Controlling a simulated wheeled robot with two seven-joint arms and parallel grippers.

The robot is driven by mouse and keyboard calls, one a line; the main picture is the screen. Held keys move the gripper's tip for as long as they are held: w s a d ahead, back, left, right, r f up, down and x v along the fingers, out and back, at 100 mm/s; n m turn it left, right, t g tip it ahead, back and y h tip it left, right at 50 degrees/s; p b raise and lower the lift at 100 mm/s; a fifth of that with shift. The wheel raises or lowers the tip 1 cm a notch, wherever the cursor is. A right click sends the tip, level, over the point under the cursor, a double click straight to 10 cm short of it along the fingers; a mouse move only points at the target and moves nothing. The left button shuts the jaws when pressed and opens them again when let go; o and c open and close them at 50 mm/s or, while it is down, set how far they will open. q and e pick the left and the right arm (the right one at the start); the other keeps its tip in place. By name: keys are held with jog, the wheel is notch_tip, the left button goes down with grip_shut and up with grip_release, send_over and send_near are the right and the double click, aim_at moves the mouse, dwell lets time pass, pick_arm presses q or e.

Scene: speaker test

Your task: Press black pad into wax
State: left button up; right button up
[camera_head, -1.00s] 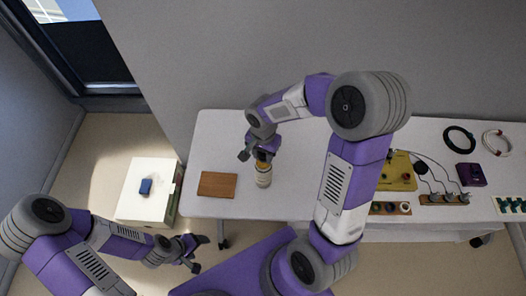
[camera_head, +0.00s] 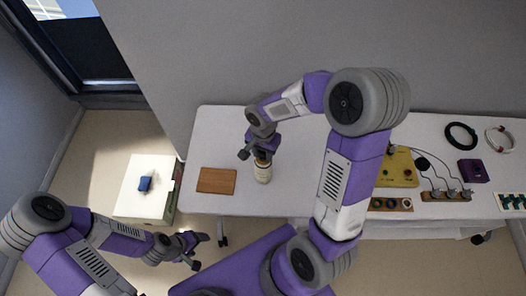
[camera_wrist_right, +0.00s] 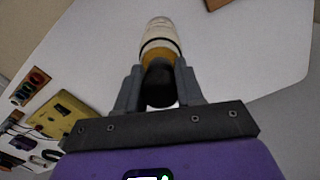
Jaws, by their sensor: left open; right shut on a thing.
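A cream-and-amber jar (camera_head: 262,175) stands on the white table near its front edge, right of a brown wooden board. In the right wrist view the jar (camera_wrist_right: 160,42) is straight ahead of the fingers. My right gripper (camera_head: 262,157) is at the jar's top and is shut on a black, rounded thing (camera_wrist_right: 158,84), likely the black pad. The black thing lines up with the amber part of the jar; I cannot tell whether it is in it or only against it. No wax surface shows. My left gripper (camera_head: 200,249) is open and empty, low in front of the table.
The wooden board (camera_head: 216,181) lies left of the jar. A white box (camera_head: 150,200) with a blue block (camera_head: 145,184) stands left of the table. A yellow panel (camera_head: 400,170), wired parts, a purple box (camera_head: 473,171) and two rings lie to the right. The table behind the board is clear.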

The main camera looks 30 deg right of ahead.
jog(key=shift+s+f+b, duration=0.1)
jog(key=shift+f+b, duration=0.5)
jog(key=shift+b, duration=0.1)
dwell(1.6)
jog(key=shift+r, duration=0.15)
jog(key=shift+r+p, duration=2.6)
jog(key=shift+r, duration=0.9)
jog(key=shift+f, duration=0.1)
